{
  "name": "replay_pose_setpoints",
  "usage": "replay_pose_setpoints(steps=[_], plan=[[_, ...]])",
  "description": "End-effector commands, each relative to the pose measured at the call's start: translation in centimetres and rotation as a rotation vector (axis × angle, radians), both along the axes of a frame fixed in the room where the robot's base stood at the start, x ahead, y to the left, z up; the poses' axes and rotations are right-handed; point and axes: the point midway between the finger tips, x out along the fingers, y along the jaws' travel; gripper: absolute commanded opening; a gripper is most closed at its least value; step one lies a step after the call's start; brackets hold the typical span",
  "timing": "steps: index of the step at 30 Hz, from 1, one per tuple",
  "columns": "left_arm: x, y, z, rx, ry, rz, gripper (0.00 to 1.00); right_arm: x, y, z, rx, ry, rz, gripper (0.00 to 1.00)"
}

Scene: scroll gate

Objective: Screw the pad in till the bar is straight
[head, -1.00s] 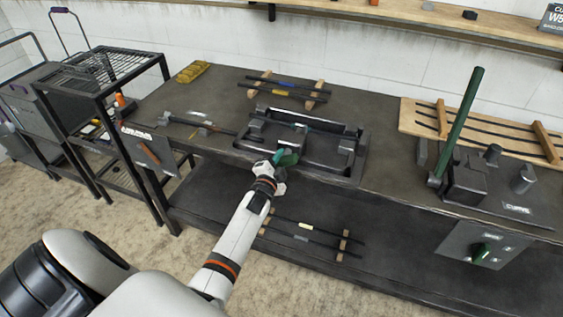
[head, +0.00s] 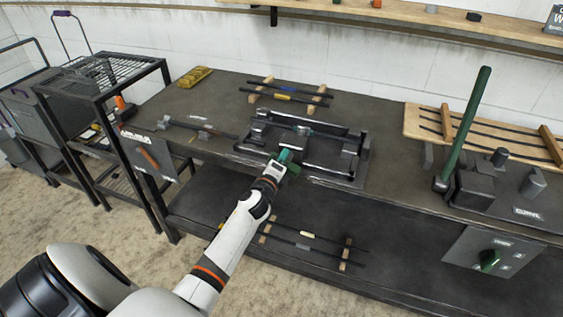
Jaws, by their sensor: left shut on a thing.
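The straightening frame (head: 350,172) is a dark metal fixture on the middle of the bench. A dark bar (head: 325,128) lies along its far side. I cannot tell from here whether the bar is straight. My left gripper (head: 280,164) is at the near edge of the frame, shut on a green handle (head: 293,169). The fingers hide part of the handle, and a teal part (head: 285,154) shows just beyond them. My right gripper is not in view.
A rack with two bars (head: 290,92) stands behind the frame, and another lies on the lower shelf (head: 310,244). At right are a bender with a long green lever (head: 465,125) and a panel with a green knob (head: 488,261). A yellow object (head: 195,77) lies back left.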

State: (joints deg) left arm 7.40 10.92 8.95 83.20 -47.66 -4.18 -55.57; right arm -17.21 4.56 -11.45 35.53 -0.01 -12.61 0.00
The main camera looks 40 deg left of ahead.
Motion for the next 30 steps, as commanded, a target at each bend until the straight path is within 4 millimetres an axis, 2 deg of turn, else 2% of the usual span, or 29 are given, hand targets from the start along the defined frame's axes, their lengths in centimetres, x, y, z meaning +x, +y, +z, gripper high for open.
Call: replay_pose_setpoints(steps=[14, 30], plan=[[0.0, -0.4, 0.3, 0.446, 0.112, -0.002, 0.0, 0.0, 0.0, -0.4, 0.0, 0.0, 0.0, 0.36], [0.2, -1.1, 0.8, 0.918, 0.224, -0.004, 0.0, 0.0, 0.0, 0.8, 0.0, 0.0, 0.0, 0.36]])
